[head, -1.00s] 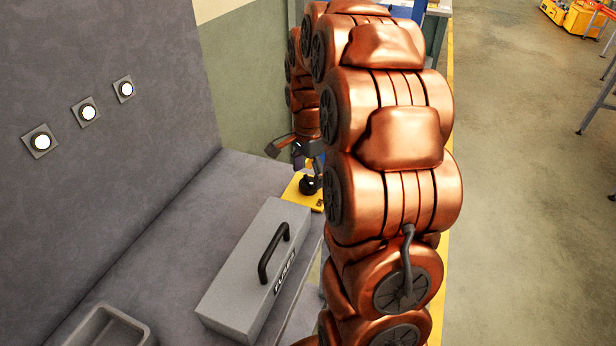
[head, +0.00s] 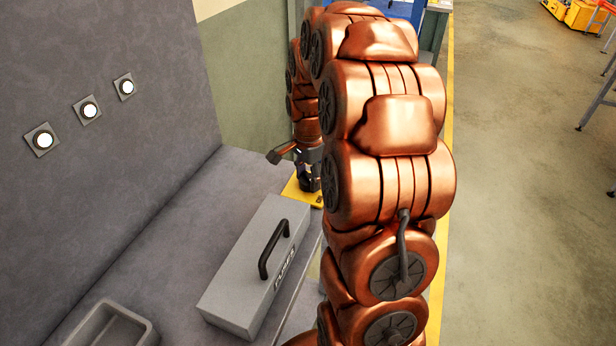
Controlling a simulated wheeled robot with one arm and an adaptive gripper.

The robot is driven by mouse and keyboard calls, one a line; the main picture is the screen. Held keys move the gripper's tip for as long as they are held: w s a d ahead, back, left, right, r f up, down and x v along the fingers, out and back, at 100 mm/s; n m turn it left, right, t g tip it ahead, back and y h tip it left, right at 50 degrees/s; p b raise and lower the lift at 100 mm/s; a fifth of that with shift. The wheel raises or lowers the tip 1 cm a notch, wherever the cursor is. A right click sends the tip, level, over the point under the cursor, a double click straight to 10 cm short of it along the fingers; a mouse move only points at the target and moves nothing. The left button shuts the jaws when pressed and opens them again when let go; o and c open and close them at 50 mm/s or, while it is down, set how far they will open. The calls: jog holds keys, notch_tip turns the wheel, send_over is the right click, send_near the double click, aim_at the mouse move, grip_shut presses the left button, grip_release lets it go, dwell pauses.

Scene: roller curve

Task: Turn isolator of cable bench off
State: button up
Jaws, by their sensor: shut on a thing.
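The isolator's yellow plate (head: 293,192) lies on the far right corner of the grey bench. In the head view my gripper (head: 308,184) points down over this plate and is shut on the isolator's black knob. The fingers and the knob are small, dark and partly covered by my copper arm, so the knob's turn position cannot be read.
A grey box labelled FUSES (head: 240,290) with a black handle stands on the bench (head: 160,230) near the isolator. A grey tray (head: 85,335) is at the front left. Three lit round fittings (head: 89,110) are on the wall panel. Open floor (head: 520,200) lies to the right.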

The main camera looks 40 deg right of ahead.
jog(key=c, duration=0.4)
jog(key=shift+o, duration=0.2)
jog(key=shift+n+b, duration=0.3)
jog(key=shift+b, duration=0.05)
jog(key=n+b, duration=0.2)
jog(key=shift+f+n+b, duration=0.25)
jog(key=shift+n+b, duration=0.05)
jog(key=shift+b, duration=0.05)
jog(key=n+b, duration=0.3)
jog(key=n, duration=0.2)
jog(key=shift+b, duration=0.3)
jog(key=n+b, duration=0.1)
jog(key=n, duration=0.4)
jog(key=shift+r+b, duration=0.15)
jog(key=shift+b, duration=0.25)
jog(key=n, duration=0.4)
jog(key=shift+r+n+b, duration=0.1)
jog(key=shift+n+b, duration=0.2)
jog(key=shift+b, duration=0.1)
